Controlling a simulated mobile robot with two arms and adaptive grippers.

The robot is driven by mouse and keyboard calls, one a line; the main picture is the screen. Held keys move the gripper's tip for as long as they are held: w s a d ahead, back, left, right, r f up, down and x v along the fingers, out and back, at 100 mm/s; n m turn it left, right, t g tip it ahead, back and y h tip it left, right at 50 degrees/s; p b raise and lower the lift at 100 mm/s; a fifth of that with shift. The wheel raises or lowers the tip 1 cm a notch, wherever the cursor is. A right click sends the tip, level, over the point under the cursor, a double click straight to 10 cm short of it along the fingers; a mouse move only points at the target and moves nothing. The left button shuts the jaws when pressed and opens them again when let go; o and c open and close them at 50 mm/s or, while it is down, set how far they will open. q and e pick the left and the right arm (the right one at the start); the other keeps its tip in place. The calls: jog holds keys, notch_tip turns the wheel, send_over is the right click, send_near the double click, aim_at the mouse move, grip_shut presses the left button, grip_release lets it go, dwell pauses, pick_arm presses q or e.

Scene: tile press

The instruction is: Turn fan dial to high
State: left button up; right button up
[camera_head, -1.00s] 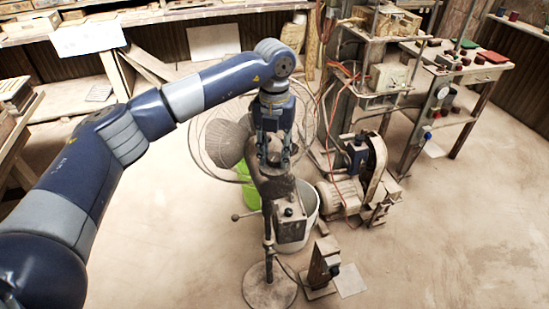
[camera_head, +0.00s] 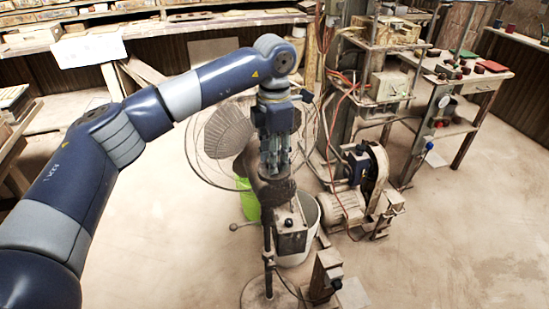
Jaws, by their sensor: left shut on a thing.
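The fan (camera_head: 222,130) is a dusty pedestal fan with a wire cage, seen from behind. Its box (camera_head: 291,235) sits below the motor housing (camera_head: 272,190) and carries a small black knob (camera_head: 289,222). I cannot read any setting. My left gripper (camera_head: 275,170) points down at the top of the motor housing, above the box. Its fingers are close together, shut on a part at the housing's top that they mostly hide. My right gripper is not in view.
A green bucket (camera_head: 248,203) and a pale bin (camera_head: 308,245) stand behind the fan. A motor with a belt guard (camera_head: 378,180) is to the right, with red cables. A small pedal-like device (camera_head: 325,272) is near the fan's foot.

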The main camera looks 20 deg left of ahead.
pick_arm(q)
jog(key=m, duration=0.4)
jog(key=shift+m+b, duration=0.3)
jog(key=shift+m, duration=1.9)
jog(key=o, duration=1.1)
notch_tip(320, 180, up, 12)
jog(key=shift+r, duration=0.1)
